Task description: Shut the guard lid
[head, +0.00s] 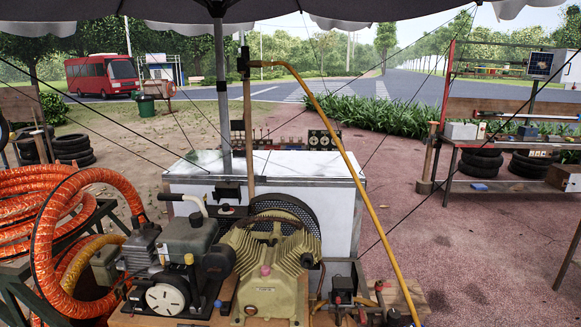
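The compressor cart (140,319) fills the bottom of the head view. A tan compressor block (268,268) with finned cylinders stands on it, with a dark engine (190,245) to its left. A black mesh guard (288,207) with a curved rim rises behind the tan block. Its lower part is hidden by the block. I cannot tell which part of it is the lid, or whether the lid is open or shut. Neither of my grippers is in view.
A white chest (340,200) stands close behind the cart. Orange hose coils (75,215) crowd the left side. A yellow pipe (352,165) slants down to the cart's right. A workbench (500,140) is at the right. Reddish ground (470,245) is clear between.

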